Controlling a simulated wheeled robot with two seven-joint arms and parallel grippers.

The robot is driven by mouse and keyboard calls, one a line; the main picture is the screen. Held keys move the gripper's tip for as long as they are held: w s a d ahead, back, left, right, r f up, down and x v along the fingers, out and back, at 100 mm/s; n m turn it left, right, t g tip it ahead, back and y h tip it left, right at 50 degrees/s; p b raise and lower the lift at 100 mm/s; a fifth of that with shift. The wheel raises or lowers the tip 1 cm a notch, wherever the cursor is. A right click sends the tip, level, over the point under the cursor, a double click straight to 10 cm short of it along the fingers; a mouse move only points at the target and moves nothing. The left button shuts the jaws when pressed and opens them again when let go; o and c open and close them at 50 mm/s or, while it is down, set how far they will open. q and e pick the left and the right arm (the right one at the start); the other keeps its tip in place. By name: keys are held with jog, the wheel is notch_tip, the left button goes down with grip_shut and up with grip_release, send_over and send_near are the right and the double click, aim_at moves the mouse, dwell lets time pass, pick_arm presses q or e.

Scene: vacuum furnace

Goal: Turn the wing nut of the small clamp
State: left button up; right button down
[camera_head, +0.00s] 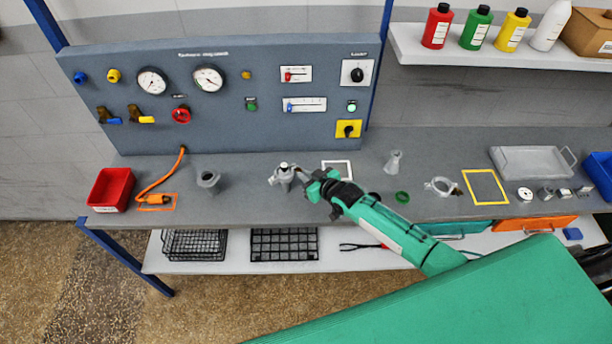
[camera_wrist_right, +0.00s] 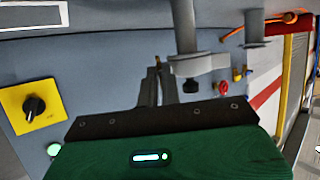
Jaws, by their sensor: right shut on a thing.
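The small clamp (camera_head: 284,180) is a grey ring around a short upright metal pipe joint on the grey bench, left of my right gripper. It also shows in the right wrist view (camera_wrist_right: 198,66), around the pipe. My right gripper (camera_head: 303,174) reaches it from the right. Its two dark fingers (camera_wrist_right: 157,82) are close together beside the clamp and shut on a small brass-coloured piece, which looks like the wing nut (camera_wrist_right: 158,66). The fingers hide most of it, so its angle cannot be told. My left gripper is not in view.
A second pipe stub (camera_head: 208,180) stands further left, near an orange hose (camera_head: 162,180) and a red bin (camera_head: 110,188). To the right are a grey conical fitting (camera_head: 394,162), a green ring (camera_head: 402,197) and a larger clamp (camera_head: 438,187). The gauge panel (camera_head: 230,120) rises behind.

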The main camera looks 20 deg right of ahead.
jog(key=c, duration=1.9)
grip_release()
jog(key=shift+b+v, duration=2.05)
jog(key=shift+v, duration=4.85)
jog(key=shift+a+r, duration=0.1)
jog(key=shift+r, duration=0.05)
